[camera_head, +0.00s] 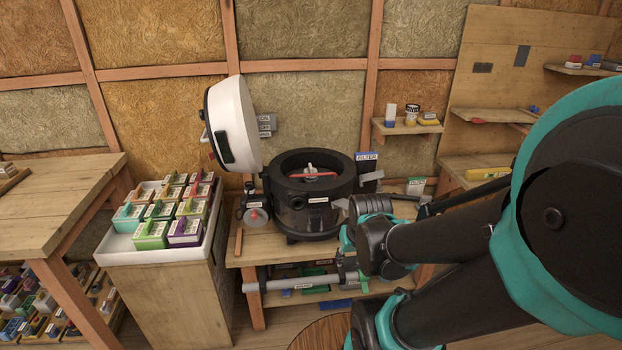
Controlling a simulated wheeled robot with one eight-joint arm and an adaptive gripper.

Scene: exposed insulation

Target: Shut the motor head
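The motor head (235,125) is a white dome with a dark rim and a dark handle. It stands tipped up on edge at the left of the black canister (305,210), apart from most of its rim. The canister is open at the top, and a red bar (312,174) and a pale part show inside it. My arm reaches in from the right, with its teal and black wrist parts just right of the canister. The gripper's fingers cannot be made out clearly there, so its opening and any contact are unclear.
A white tray (115,246) of coloured boxes stands on a cabinet at the left. A wooden table (55,200) is farther left. Filter boxes (367,163) stand behind and right of the canister. A small shelf (405,129) juts from the wall. A grey pipe (290,285) runs below the bench top.

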